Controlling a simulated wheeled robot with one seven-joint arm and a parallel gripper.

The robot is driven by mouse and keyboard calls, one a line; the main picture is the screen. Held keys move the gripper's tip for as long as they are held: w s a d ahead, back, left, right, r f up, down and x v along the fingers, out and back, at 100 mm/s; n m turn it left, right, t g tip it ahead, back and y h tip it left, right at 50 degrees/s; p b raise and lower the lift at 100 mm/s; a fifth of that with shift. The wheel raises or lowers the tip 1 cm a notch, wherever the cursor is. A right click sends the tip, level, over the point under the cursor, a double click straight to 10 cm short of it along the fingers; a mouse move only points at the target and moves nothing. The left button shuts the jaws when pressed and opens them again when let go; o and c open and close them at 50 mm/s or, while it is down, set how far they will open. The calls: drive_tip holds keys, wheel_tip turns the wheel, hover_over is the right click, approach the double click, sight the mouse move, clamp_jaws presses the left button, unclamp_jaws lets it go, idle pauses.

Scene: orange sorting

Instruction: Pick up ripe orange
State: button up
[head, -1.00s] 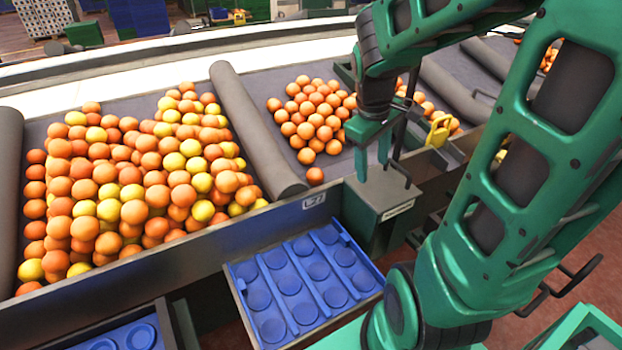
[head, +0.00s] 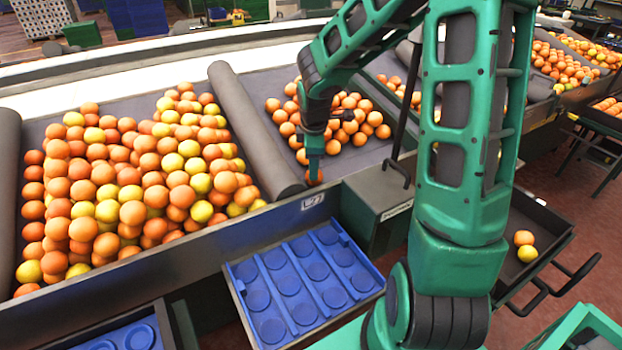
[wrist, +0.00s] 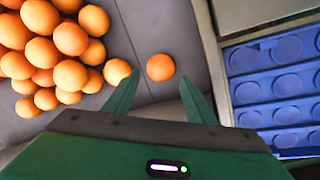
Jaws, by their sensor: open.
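A single ripe orange (wrist: 160,67) lies on the grey bin floor, apart from the pile. In the wrist view it sits just beyond and between the tips of my open gripper (wrist: 159,84), with no finger clearly touching it. In the head view my gripper (head: 314,168) points down at this orange (head: 315,179) near the bin's front edge and partly hides it. A pile of ripe oranges (head: 372,117) lies behind it, also in the wrist view (wrist: 52,50). My arm covers part of that pile.
A grey roller divider (head: 250,125) stands left of the gripper, with a large mixed orange and yellow pile (head: 130,170) beyond it. A blue tray with round, empty hollows (head: 236,277) sits in front. A dark tray (head: 545,218) at right holds two fruits.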

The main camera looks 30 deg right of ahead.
drive_tip(key=shift+x, duration=2.8)
drive_tip(key=shift+d, duration=0.1)
drive_tip(key=c, duration=0.8)
